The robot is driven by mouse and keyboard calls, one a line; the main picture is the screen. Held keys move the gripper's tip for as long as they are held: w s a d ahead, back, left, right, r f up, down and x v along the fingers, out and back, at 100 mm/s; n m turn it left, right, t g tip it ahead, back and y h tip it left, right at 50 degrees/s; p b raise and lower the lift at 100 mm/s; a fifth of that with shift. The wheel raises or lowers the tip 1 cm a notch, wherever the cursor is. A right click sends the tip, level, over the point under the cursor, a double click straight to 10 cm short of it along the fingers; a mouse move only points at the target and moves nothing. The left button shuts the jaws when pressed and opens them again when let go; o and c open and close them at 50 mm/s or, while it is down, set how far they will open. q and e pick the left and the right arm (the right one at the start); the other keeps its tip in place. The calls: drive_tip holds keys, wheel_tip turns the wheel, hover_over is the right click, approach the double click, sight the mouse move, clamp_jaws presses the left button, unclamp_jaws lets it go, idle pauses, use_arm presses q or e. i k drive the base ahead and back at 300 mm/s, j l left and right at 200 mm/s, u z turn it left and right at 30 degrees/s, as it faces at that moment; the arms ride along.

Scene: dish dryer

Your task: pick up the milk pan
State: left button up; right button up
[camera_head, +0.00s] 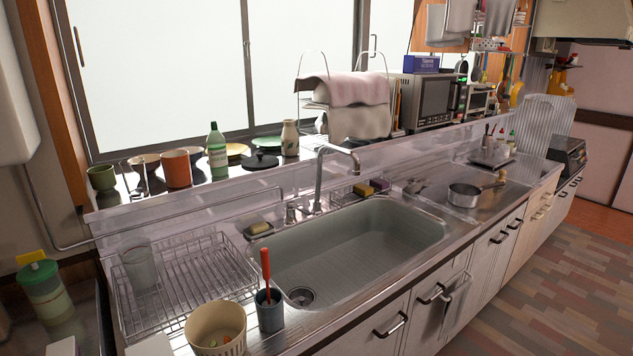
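The milk pan (464,195) is a small metal pan with a light brown handle (498,178). It sits upright on the counter to the right of the sink in the head view. Its handle points to the right and back. Nothing covers it. Neither of my grippers shows in the head view.
The empty sink (350,246) lies left of the pan, with a faucet (322,180) behind it. A wire dish rack (190,280) with a clear cup stands at the left. A tray of bottles (491,157) is behind the pan. The counter around the pan is mostly clear.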

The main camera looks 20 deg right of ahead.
sight(477, 192)
drive_tip(key=z, duration=1.5)
